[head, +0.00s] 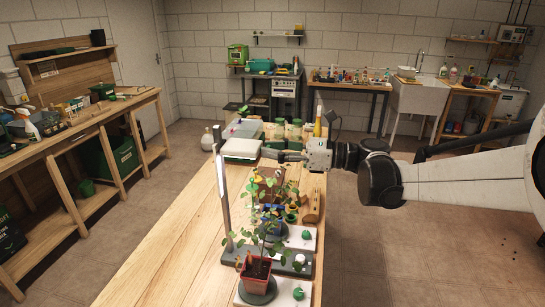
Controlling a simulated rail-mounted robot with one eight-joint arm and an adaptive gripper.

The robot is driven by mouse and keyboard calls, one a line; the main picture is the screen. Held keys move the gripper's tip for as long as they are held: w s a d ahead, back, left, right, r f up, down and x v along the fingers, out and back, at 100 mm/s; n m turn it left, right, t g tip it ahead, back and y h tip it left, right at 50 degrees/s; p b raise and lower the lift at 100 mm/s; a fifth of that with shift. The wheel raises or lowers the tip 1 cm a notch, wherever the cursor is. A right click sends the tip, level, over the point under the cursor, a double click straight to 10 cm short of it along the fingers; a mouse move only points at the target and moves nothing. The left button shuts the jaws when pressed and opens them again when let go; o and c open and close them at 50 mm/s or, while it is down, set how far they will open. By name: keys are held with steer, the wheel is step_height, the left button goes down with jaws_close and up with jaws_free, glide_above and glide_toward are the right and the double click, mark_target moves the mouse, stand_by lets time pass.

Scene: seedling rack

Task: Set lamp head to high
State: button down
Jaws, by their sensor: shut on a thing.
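A slim grey lamp post (223,190) stands upright at the left side of a dark grey base (292,265) on the wooden bench. A flat white panel, seemingly the lamp head (240,147), shows beside the upper part of the post. My gripper (268,153) reaches in from the right, its dark fingers pointing left at the panel's right edge. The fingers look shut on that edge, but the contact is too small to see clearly.
The wooden bench (168,235) is bare along its left side. White units with green knobs (300,238), a wooden block (312,206) and green-lidded jars (296,130) stand on its right and far parts. A yellow pointed bottle (317,122) is behind my gripper.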

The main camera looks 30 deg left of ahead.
steer(key=shift+w+r, duration=0.1)
steer(key=shift+r, duration=0.1)
steer(key=c, duration=1.6)
jaws_free()
steer(key=shift+o, duration=0.2)
steer(key=v, duration=1.2)
steer(key=shift+d, duration=0.1)
